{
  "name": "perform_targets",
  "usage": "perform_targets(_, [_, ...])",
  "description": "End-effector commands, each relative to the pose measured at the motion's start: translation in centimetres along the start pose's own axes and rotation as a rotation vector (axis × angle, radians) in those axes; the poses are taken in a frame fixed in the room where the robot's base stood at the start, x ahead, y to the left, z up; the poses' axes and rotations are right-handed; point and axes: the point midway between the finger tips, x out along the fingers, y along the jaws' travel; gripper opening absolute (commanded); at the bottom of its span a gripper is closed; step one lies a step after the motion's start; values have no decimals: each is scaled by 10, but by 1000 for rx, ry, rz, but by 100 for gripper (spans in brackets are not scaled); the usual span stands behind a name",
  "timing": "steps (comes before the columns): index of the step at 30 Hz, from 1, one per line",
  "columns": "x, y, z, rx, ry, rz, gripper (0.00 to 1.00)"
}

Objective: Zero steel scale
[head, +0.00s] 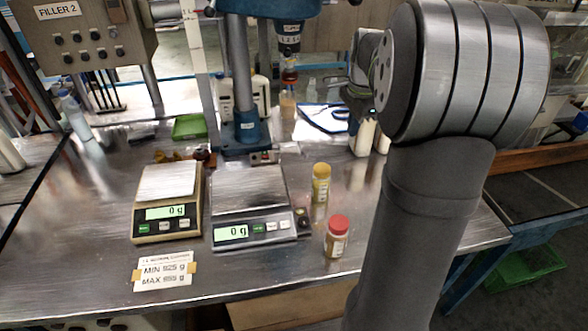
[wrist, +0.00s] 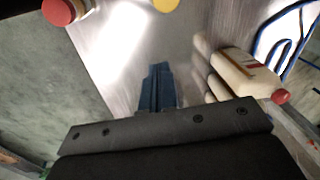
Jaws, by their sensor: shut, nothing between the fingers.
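Two scales stand side by side on the steel table. The left scale (head: 167,202) has a cream body, and its display reads 0 g. The right scale (head: 250,207) has a grey steel body and a wide bare plate, and its display also reads 0 g. Both plates are empty. My gripper shows in the wrist view (wrist: 157,70), its blue fingers shut together with nothing between them, above bare table. In the head view my arm hides most of it, at the right, away from both scales.
A yellow-capped bottle (head: 320,184) and a red-capped bottle (head: 337,237) stand right of the steel scale. A limit card (head: 164,270) lies in front.

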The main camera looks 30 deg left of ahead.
Motion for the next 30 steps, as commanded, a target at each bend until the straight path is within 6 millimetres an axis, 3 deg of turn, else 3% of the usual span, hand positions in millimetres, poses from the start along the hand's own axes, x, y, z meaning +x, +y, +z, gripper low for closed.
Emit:
perform_targets(26, [0,0,0,0,0,0,0])
perform_targets(27, [0,0,0,0,0,0,2])
perform_targets(30, [3,-6,6,9,-4,12,22])
